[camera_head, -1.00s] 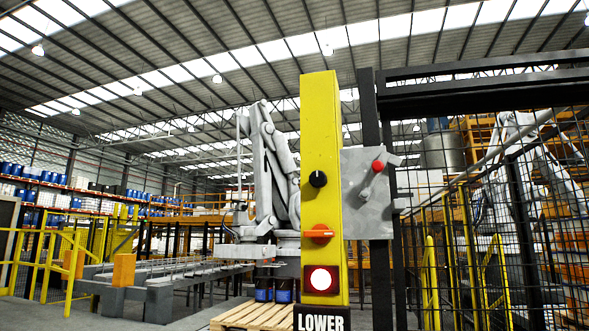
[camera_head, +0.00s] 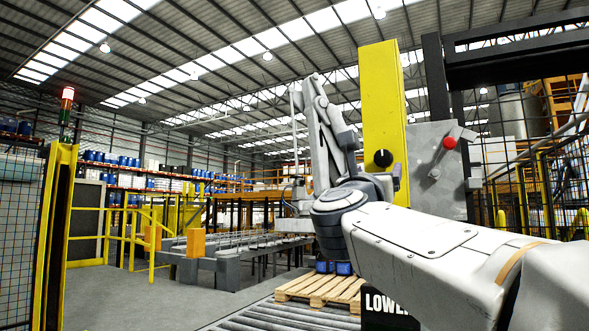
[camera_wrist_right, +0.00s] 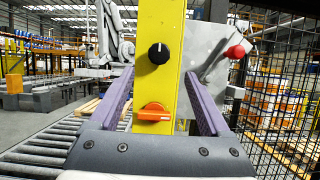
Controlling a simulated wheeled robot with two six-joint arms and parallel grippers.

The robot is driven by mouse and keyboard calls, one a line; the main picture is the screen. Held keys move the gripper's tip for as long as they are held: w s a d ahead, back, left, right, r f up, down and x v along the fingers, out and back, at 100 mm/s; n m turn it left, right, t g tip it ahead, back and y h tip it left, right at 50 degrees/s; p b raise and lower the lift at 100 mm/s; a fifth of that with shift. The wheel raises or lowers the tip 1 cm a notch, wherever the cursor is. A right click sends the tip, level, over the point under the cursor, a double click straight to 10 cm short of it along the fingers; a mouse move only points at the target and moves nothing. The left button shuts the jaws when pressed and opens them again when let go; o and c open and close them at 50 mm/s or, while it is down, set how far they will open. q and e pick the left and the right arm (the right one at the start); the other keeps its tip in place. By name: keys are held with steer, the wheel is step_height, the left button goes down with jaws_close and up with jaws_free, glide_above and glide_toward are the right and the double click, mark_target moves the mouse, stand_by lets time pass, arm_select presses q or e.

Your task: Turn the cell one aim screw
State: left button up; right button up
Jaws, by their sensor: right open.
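A yellow post (camera_head: 383,115) carries a black round knob with a white mark (camera_head: 383,158). The knob also shows in the right wrist view (camera_wrist_right: 158,54), above an orange turn switch (camera_wrist_right: 154,112). My right arm hides that switch in the head view. No part is labelled as the aim screw, so I cannot tell which it is. My right gripper (camera_wrist_right: 160,78) is open and empty, its two purple fingers on either side of the post in the picture. I cannot tell how far they are from it. My left gripper is not in view.
A grey plate with a red-knobbed lever (camera_head: 449,143) stands right of the post, beside a dark frame and mesh fence (camera_wrist_right: 280,110). A wooden pallet (camera_head: 322,288) lies on a roller conveyor (camera_head: 275,315). A grey industrial arm (camera_head: 325,135) stands behind.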

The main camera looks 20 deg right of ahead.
mark_target(383, 159)
steer(key=p+x, duration=0.5)
steer(key=x, duration=0.3)
steer(key=shift+w+d+r, duration=0.2)
steer(key=shift+w, duration=0.05)
steer(key=shift+w+d+r+p, duration=0.15)
steer(key=shift+w+d+p, duration=0.35)
steer(key=shift+d+p, duration=0.1)
steer(key=shift+c, duration=0.3)
